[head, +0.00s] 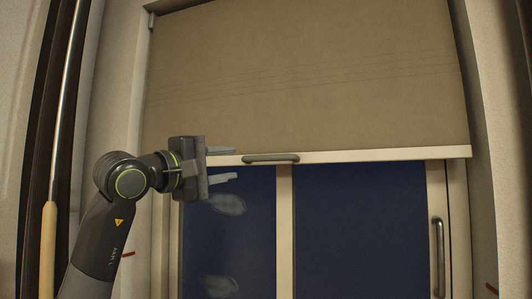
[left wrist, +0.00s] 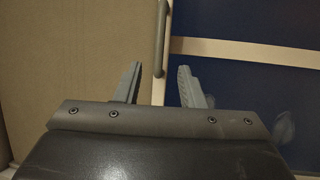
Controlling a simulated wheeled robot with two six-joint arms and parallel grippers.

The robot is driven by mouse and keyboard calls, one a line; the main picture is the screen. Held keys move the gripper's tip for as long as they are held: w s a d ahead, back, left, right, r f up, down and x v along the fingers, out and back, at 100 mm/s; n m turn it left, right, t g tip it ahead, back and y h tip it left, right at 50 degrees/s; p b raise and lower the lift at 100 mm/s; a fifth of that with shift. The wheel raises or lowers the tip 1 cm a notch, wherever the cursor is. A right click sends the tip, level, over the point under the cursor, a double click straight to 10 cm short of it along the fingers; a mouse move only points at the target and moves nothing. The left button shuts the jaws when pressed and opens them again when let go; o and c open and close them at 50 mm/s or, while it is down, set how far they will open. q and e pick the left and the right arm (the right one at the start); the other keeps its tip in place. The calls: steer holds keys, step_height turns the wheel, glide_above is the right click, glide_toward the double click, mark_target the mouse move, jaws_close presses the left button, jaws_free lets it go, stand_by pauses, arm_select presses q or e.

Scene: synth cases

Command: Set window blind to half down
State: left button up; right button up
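The window blind (head: 310,70) is a beige sheet covering the upper part of the window, with a pale bottom bar (head: 380,155). A grey handle (head: 270,158) sits on that bar; it also shows in the left wrist view (left wrist: 161,35). My left gripper (head: 222,165) is open, its two fingers pointing right towards the handle. One finger is about level with the bar and the other below it. In the left wrist view the fingers (left wrist: 163,85) are apart with nothing held, and the handle lies beyond the gap. My right gripper is not in view.
Dark blue window panes (head: 360,230) with a pale upright frame (head: 285,230) lie below the blind. A vertical handle (head: 438,255) is on the right frame. A pole with a wooden grip (head: 48,245) stands at the left. Short red marks show on both side walls.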

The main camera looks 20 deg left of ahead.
mark_target(263, 159)
arm_select(q)
steer(key=p+x, duration=0.5)
steer(key=x, duration=0.6)
steer(key=shift+w+d+r, duration=0.1)
steer(key=shift+w+d, duration=0.3)
steer(key=shift+w, duration=0.25)
jaws_close()
